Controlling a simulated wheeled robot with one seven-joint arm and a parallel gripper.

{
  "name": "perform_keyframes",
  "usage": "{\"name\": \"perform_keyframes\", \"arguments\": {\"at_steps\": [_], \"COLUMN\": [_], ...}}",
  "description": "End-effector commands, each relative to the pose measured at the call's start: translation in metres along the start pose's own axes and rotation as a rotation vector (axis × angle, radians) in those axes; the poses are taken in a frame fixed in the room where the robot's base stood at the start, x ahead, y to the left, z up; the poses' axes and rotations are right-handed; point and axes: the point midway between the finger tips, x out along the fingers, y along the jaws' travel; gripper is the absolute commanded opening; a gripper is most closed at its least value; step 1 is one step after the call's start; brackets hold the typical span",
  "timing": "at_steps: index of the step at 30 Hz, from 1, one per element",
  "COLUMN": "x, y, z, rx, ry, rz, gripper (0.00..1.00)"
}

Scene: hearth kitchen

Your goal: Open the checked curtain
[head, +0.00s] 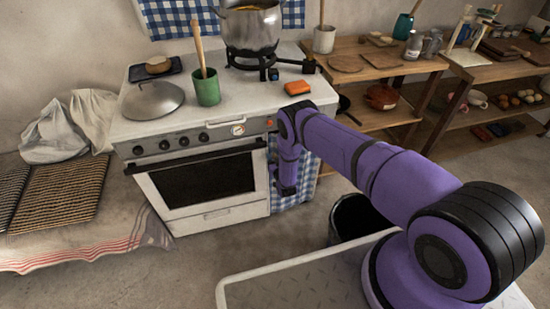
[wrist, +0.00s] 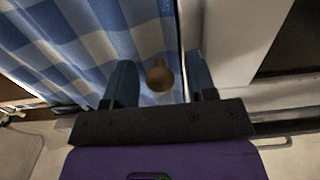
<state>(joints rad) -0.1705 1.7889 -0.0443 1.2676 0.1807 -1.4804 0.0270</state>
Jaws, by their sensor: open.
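The blue-and-white checked curtain (head: 306,178) hangs below the counter, just right of the oven front, partly hidden by my arm. In the wrist view the curtain (wrist: 75,45) fills the upper left, and its right edge runs beside a pale panel. A round brown knob (wrist: 160,76) shows at that edge, between my two fingers. My gripper (wrist: 161,70) is open, with one finger on each side of the knob. I cannot tell whether either finger touches it. In the head view my gripper (head: 284,190) points down in front of the curtain, close to the oven's right side.
The white stove (head: 215,215) stands left of the curtain, its door handle sticking out. A pot (head: 250,25), green cup (head: 207,88) and orange block (head: 297,87) are on top. A dark bin (head: 350,215) stands on the floor at right. Wooden shelves (head: 385,75) line the wall.

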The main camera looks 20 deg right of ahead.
Motion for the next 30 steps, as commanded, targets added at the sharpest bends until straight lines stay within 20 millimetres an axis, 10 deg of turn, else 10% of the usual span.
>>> {"name": "perform_keyframes", "arguments": {"at_steps": [7,14,30], "x": [0.000,0.000,0.000], "y": [0.000,0.009,0.139], "z": [0.000,0.000,0.000], "rx": [0.000,0.000,-0.001], "ry": [0.000,0.000,-0.001], "rz": [0.000,0.002,0.002], "gripper": [0.01,0.00,0.00]}}
